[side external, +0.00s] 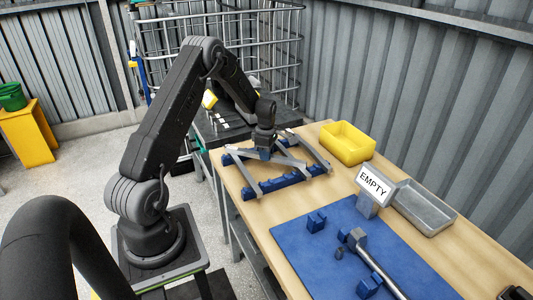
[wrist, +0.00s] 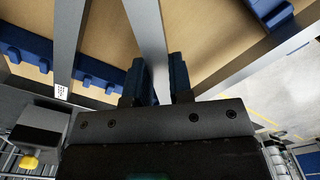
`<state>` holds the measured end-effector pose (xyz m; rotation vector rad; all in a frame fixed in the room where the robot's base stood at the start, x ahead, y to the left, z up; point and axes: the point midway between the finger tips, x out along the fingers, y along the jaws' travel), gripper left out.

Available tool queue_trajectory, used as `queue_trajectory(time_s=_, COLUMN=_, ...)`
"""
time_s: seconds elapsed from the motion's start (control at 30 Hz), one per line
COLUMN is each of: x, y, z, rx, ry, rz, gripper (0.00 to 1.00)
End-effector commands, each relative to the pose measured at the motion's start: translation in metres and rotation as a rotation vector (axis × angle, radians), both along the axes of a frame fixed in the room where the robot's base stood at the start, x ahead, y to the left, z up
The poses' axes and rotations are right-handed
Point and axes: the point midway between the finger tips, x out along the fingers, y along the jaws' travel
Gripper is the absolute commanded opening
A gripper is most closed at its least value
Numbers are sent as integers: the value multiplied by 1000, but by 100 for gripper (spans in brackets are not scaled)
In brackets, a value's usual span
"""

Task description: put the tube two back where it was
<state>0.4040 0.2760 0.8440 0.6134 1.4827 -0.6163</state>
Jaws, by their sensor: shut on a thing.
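My gripper (side external: 264,153) is over the blue notched racks on the wooden bench. In the wrist view its blue fingers (wrist: 158,82) are shut on a grey tube (wrist: 149,38), which runs away between them. Two other grey tubes lie on either side, one at left (wrist: 70,38) and one at right (wrist: 255,52). In the side view the front blue rack (side external: 290,182) lies below the tubes. I cannot read which tube is number two, nor tell whether the held tube touches the racks. The wrist hides part of it.
A yellow bin (side external: 348,144), an "EMPTY" sign (side external: 374,184) and a grey tray (side external: 425,207) stand at the bench's back right. A blue mat (side external: 318,262) in front carries blue blocks (side external: 316,221) and a metal rod with a clamp-like head (side external: 378,262). A wire cage stands behind.

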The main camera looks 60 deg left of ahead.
Motion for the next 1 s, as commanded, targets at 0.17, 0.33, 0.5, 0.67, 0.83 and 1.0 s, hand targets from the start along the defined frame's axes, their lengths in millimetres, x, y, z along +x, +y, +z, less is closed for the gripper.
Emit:
queue_trajectory(time_s=0.17, x=1, y=0, z=4, rx=2, ry=-2, rz=0, gripper=0)
queue_trajectory(time_s=0.33, x=1, y=0, z=4, rx=2, ry=-2, rz=0, gripper=0)
queue_trajectory(time_s=0.5, x=1, y=0, z=4, rx=2, ry=-2, rz=0, gripper=0)
queue_trajectory(time_s=0.67, x=0, y=0, z=1, rx=1, ry=-1, rz=0, gripper=0)
queue_trajectory(time_s=0.83, x=1, y=0, z=0, rx=1, ry=-1, rz=0, gripper=0)
queue_trajectory(time_s=1.0, x=1, y=1, z=3, rx=2, ry=-2, rz=0, gripper=0)
